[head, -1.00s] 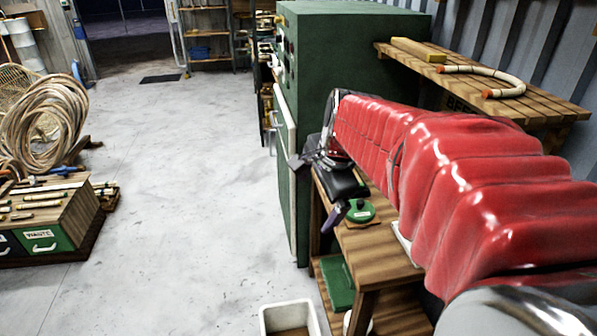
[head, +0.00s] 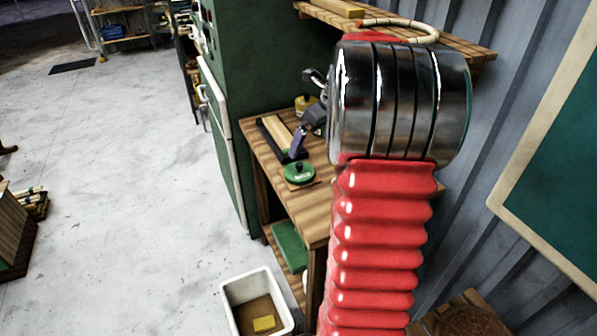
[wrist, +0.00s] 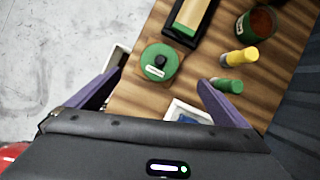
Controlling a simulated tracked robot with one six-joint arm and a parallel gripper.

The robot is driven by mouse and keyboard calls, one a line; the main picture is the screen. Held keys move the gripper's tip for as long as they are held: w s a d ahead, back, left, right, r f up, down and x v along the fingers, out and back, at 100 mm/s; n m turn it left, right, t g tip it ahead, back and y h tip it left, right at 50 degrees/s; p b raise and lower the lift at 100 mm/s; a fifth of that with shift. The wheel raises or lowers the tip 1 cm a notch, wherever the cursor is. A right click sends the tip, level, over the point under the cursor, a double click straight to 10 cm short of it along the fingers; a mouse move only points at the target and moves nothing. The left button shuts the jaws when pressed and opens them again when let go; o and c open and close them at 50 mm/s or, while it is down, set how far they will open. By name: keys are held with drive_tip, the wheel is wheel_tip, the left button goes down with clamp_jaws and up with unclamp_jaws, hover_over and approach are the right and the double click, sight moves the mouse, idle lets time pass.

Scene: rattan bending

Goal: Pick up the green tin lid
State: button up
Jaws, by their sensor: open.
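The green tin lid (head: 299,174) is round, with a dark knob on top and a small white label. My gripper is open and empty, the fingers wide apart. In the head view one purple finger of my gripper (head: 298,142) shows just beyond the lid; my arm hides the rest.
A dark tray with a wooden block (wrist: 192,14) lies just beyond the lid. A yellow-capped bottle (wrist: 240,58), a green-capped bottle (wrist: 228,85) and a green tin (wrist: 256,24) stand to the right. A white-framed item (wrist: 187,112) lies nearer. A white bin (head: 256,301) stands on the floor.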

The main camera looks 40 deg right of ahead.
sight(300, 164)
drive_tip(key=shift+x, duration=4.35)
drive_tip(key=shift+f, duration=0.15)
drive_tip(key=shift+x, duration=2.45)
drive_tip(key=shift+w, duration=0.1)
drive_tip(key=shift+c, duration=0.7)
drive_tip(key=c, duration=1)
drive_tip(key=shift+o, duration=0.2)
drive_tip(key=shift+r, duration=0.2)
wheel_tip(300, 164, up, 10)
drive_tip(key=shift+f, duration=0.1)
